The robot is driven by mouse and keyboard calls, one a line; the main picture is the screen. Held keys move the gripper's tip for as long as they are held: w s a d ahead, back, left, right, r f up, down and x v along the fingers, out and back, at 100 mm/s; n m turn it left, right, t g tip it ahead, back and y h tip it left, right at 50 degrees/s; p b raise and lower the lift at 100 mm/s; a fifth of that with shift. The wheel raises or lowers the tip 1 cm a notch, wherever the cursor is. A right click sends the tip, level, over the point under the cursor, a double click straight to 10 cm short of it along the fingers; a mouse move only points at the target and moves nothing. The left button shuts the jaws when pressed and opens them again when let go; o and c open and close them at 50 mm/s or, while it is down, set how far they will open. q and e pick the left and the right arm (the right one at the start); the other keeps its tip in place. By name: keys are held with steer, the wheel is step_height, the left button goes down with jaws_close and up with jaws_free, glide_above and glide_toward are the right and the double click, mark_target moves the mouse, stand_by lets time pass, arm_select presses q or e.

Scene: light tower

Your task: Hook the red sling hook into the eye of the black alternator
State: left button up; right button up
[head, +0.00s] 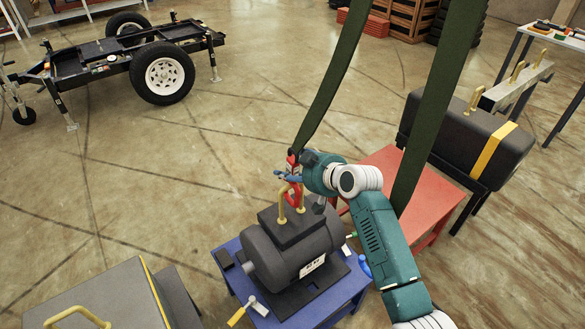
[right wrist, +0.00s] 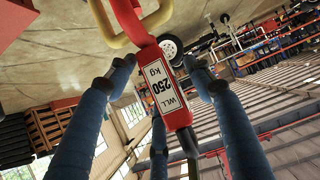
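The black alternator (head: 283,252) stands on a blue table, with a yellow eye (head: 283,212) upright on its top. The red sling hook (head: 294,193) hangs at the eye from a dark green sling (head: 335,75). In the right wrist view the hook's red body (right wrist: 168,88) carries a "WLL 250 kg" label, and its curved end overlaps the yellow eye (right wrist: 155,22); I cannot tell whether it passes through. My right gripper (head: 289,177) has its blue fingers around the hook, spread with gaps beside it (right wrist: 158,66). My left gripper is not in view.
The blue table (head: 335,305) also holds small tools. A red table (head: 425,180) is behind my right arm. A black tank with a yellow strap (head: 470,135) stands at right. A grey case (head: 95,300) is at lower left. A wheeled trailer (head: 120,55) stands far left; the floor between is clear.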

steer(key=shift+s+f, duration=0.1)
steer(key=shift+f, duration=0.3)
steer(key=r+v, duration=0.1)
steer(key=v, duration=1.1)
steer(key=s+d+f+m+g+h, duration=0.1)
steer(key=s+d+f+h, duration=0.1)
steer(key=s+f, duration=0.45)
steer(key=s+d+f+m+g+h, duration=0.1)
steer(key=s+d+f, duration=0.2)
steer(key=s+f, duration=0.4)
steer(key=s+d+f+m+g+h, duration=0.25)
steer(key=s+d, duration=0.25)
steer(key=s, duration=0.6)
steer(key=s+d+f+m+g+h, duration=0.1)
steer(key=s+d+f+g+h, duration=0.2)
steer(key=s, duration=0.8)
step_height(320, 180, down, 25)
steer(key=s+d+y, duration=0.1)
steer(key=y, duration=0.1)
steer(key=s+d+f+g, duration=0.1)
steer(key=s+d+f, duration=0.2)
steer(key=s+f, duration=1.4)
steer(key=shift+s+h, duration=0.35)
steer(key=shift+s, duration=0.15)
